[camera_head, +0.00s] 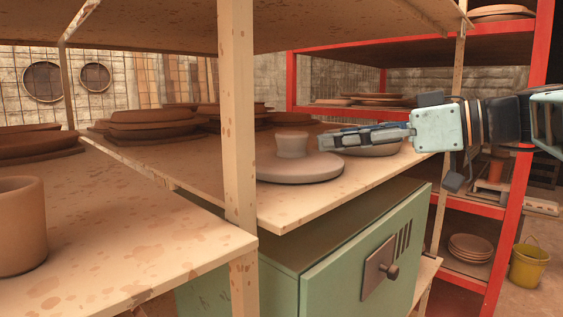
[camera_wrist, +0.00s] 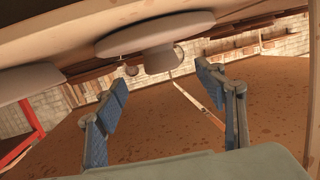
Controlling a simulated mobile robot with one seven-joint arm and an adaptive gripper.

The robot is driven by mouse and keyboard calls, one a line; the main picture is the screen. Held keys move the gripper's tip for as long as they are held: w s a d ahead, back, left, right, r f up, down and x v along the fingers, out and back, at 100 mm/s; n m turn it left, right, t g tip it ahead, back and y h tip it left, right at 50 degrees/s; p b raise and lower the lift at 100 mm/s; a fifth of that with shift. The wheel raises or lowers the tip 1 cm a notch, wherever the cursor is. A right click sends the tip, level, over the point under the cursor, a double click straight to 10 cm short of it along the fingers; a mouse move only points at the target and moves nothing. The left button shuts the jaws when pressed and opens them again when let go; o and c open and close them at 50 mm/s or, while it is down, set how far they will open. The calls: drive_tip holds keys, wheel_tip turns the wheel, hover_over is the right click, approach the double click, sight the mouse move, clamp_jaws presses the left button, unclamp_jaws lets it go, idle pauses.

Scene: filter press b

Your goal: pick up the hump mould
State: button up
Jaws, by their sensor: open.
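The hump mould (camera_head: 298,167), as I take it, is a grey-brown wide disc with a short round knob on top. It stands on the wooden shelf board (camera_head: 270,208), near its front edge. In the wrist view, which is upside down, the mould (camera_wrist: 150,35) hangs from the top with its knob towards the gap between my fingers. My gripper (camera_head: 328,138) reaches in from the right at about knob height, fingertips just right of the knob. In the wrist view my gripper (camera_wrist: 164,80) is open with nothing between its fingers. The knob looks clear of both fingers.
A wooden post (camera_head: 237,120) rises left of the mould. Another round grey piece (camera_head: 375,150) sits behind my gripper. Stacked clay slabs (camera_head: 155,123) lie further back. A clay pot (camera_head: 20,225) stands front left. A green cabinet (camera_head: 350,260) is below, a red rack (camera_head: 513,210) right.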

sight(292, 140)
drive_tip(key=p+x, duration=0.3)
drive_tip(key=x, duration=0.7)
drive_tip(key=shift+w+a+r, duration=0.1)
drive_tip(key=shift+w+a, duration=0.05)
drive_tip(key=shift+a, duration=0.15)
clamp_jaws()
drive_tip(key=shift+r, duration=0.15)
